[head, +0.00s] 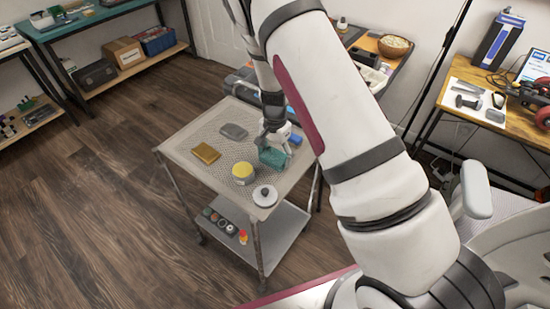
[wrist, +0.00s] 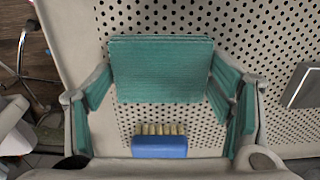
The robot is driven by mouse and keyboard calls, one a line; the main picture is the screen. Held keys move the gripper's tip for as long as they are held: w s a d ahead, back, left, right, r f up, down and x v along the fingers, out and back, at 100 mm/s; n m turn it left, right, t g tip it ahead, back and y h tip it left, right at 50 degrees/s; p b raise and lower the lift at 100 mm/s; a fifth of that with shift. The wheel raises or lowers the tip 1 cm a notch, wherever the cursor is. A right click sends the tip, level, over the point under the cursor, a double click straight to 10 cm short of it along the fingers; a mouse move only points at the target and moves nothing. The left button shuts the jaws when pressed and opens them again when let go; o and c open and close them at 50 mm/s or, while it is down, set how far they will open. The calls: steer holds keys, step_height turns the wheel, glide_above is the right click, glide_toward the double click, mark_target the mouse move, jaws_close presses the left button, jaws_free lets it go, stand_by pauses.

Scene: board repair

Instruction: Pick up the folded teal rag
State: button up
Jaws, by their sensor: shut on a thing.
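The folded teal rag (head: 272,158) is at the right side of the perforated top of the grey cart (head: 185,145). My gripper (head: 274,146) points down over it and is shut on it. In the wrist view, the rag's flat teal face (wrist: 160,70) fills the space between the fingers. Teal layers also show along the inner side of both fingers. I cannot tell whether the rag is clear of the cart top or still touching it. My arm hides part of the cart's right side.
A blue brush with tan bristles (wrist: 160,146) lies close to the rag. A grey block (head: 233,131), a yellow-brown sponge (head: 206,152), a yellow-topped tub (head: 243,173) and a white round item (head: 265,196) share the cart top. A workbench (head: 520,120) stands at the right.

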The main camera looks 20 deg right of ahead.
mark_target(276, 157)
steer(key=shift+r, duration=0.8)
steer(key=shift+s+r, duration=0.25)
steer(key=shift+r, duration=0.8)
steer(key=s+d+r, duration=0.1)
steer(key=s+d, duration=0.2)
steer(key=s, duration=1.2)
steer(key=shift+r, duration=0.15)
steer(key=shift+s, duration=0.1)
steer(key=shift+o, duration=1.2)
steer(key=c, duration=0.3)
